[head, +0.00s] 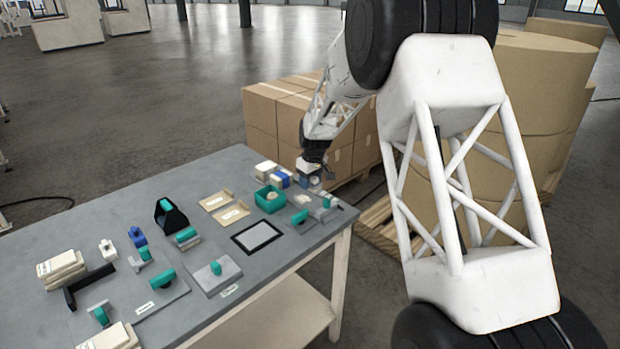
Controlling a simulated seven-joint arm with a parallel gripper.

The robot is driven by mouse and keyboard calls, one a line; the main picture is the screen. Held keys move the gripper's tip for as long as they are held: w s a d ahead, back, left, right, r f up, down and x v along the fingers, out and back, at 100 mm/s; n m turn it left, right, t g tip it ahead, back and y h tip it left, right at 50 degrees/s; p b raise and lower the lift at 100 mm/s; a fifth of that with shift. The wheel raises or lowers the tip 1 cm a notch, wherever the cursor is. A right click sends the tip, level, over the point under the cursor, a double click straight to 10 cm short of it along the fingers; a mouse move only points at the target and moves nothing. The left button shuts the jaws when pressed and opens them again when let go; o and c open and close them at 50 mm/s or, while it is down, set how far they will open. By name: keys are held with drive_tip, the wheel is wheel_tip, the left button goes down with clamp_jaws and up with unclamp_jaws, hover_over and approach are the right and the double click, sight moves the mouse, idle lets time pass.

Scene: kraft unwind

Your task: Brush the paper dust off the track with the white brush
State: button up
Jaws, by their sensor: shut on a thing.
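My gripper (311,178) is at the far right end of the grey table (90,222), low over the tabletop. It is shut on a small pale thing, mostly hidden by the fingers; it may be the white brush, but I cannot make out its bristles. Small grey and teal parts (327,203) lie just in front of my gripper, near the table's right corner. I cannot pick out the track for certain, and paper dust is too fine to see at this distance.
A teal bin (270,200) and white and blue blocks (283,178) stand left of my gripper. A dark-framed pad (257,237), cardboard trays (231,215) and teal-handled tools (214,270) lie nearer. Cardboard boxes (268,112) stand behind the table.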

sight(309, 203)
drive_tip(key=shift+f, duration=2.75)
drive_tip(key=shift+w+a+f, duration=0.3)
drive_tip(key=shift+w+f, duration=0.05)
drive_tip(key=shift+f, duration=0.35)
drive_tip(key=shift+c, duration=0.3)
drive_tip(key=shift+w+a+f, duration=0.1)
drive_tip(key=shift+w+a, duration=0.65)
drive_tip(key=shift+w, duration=0.05)
drive_tip(key=shift+w+a, duration=0.25)
drive_tip(key=shift+a, duration=0.05)
drive_tip(key=shift+c, duration=0.4)
drive_tip(key=shift+w+a, duration=1.05)
drive_tip(key=shift+c, duration=0.3)
drive_tip(key=shift+w+a, duration=0.25)
drive_tip(key=shift+s+d, duration=2.6)
drive_tip(key=shift+s, duration=0.2)
drive_tip(key=shift+s+a, duration=0.15)
drive_tip(key=shift+a, duration=0.05)
drive_tip(key=shift+w+a, duration=0.15)
drive_tip(key=shift+w, duration=0.15)
drive_tip(key=shift+w+a, duration=2.45)
drive_tip(key=shift+a, duration=0.05)
drive_tip(key=shift+s+d, duration=2.75)
drive_tip(key=shift+r, duration=4.2)
